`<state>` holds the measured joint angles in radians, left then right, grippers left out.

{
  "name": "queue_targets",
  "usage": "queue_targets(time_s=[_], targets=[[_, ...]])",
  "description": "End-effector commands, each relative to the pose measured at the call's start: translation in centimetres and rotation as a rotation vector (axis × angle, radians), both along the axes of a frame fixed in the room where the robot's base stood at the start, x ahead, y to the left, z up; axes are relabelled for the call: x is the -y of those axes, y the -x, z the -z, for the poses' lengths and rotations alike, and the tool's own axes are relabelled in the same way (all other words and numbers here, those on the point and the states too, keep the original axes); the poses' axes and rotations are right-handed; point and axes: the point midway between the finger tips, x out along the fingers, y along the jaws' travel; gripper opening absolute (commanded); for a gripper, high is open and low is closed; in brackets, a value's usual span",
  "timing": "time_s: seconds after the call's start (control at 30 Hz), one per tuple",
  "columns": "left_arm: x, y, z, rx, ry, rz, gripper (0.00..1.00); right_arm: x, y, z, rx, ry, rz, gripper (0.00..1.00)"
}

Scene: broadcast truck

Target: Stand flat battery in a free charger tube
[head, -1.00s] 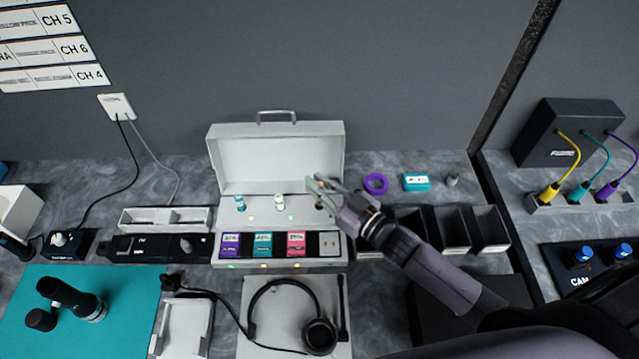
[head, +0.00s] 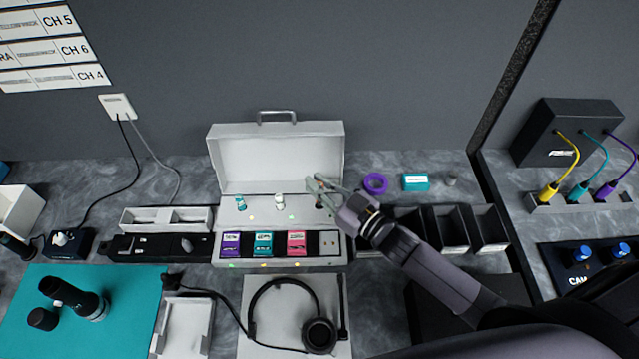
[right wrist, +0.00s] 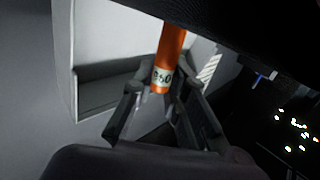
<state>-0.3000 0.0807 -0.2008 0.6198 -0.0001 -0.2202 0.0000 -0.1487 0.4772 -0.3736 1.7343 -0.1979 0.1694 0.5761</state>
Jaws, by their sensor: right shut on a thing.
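My right gripper (head: 321,186) is at the right part of the open white charger case (head: 278,158), in front of its raised lid. In the right wrist view its fingers (right wrist: 160,98) are closed around an orange battery (right wrist: 170,48) with a pale number label near the fingers. In the head view the fingers mostly hide this battery. A dark spot shows just below the fingertips; I cannot tell whether the battery is inside a tube. A teal-topped battery (head: 240,203) and a white-topped one (head: 279,202) stand further left in the case. My left gripper is not in view.
Purple, teal and pink packs (head: 263,244) sit in the case's front row. A purple ring (head: 375,183) and a teal box (head: 415,182) lie to the right, behind dark open bins (head: 450,228). A headset (head: 318,336) lies in front.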

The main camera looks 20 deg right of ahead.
Motion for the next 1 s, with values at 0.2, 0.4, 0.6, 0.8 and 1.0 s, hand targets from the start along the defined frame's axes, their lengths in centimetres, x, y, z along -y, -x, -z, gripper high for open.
queue_targets(time_s=[0.2, 0.4, 0.6, 0.8, 1.0], targets=[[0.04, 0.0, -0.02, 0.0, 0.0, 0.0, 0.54, -0.01, 0.0, -0.05, 0.001, 0.0, 0.0, 0.0], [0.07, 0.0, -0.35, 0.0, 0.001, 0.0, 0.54, -0.02, -0.01, -0.11, 0.0, 0.001, 0.0, 0.0], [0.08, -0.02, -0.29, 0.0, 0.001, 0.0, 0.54, -0.02, -0.01, -0.04, 0.001, 0.0, 0.0, 0.0], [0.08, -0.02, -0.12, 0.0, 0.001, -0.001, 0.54, -0.02, -0.01, 0.18, 0.001, 0.0, 0.0, 0.0], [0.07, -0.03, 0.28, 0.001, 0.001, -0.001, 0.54, -0.02, -0.01, 0.69, 0.001, 0.0, 0.0, 0.0]])
